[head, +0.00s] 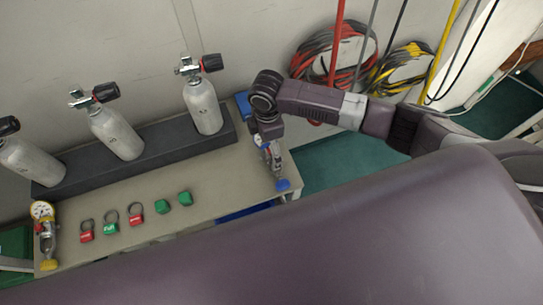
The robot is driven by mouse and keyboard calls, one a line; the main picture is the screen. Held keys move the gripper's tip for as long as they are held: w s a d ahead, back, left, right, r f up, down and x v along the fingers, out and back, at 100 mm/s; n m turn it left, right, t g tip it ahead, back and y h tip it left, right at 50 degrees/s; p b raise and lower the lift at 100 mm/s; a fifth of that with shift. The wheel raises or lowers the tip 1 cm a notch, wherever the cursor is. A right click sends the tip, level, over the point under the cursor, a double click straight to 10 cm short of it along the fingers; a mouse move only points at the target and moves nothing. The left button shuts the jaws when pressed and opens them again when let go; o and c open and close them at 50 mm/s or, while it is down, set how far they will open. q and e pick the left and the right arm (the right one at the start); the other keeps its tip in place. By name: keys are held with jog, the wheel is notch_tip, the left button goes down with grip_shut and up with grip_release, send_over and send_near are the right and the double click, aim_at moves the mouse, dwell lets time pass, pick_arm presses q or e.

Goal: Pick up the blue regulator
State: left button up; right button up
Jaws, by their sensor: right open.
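The blue regulator (283,184) is at the right end of the bench, with its blue knob towards the front edge. My right gripper (270,147) comes down over the back part of the regulator, and its fingers are open. The gripper hides much of the regulator's body, and I cannot tell whether the fingers touch it. My left gripper is not in view.
The bench (205,175) also holds a yellow regulator (44,236) at the left and several red and green padlocks (136,213). Grey cylinders (203,107) stand in a dark rack (160,165) behind. Coiled hoses (330,55) hang on the wall.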

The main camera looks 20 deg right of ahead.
aim_at(268, 146)
jog(key=shift+c, duration=0.4)
jog(key=c, duration=1.5)
jog(key=shift+r, duration=0.1)
jog(key=shift+c, duration=0.3)
notch_tip(268, 146, up, 20)
jog(key=shift+f, duration=0.1)
jog(key=c, duration=0.5)
jog(key=shift+o, duration=0.2)
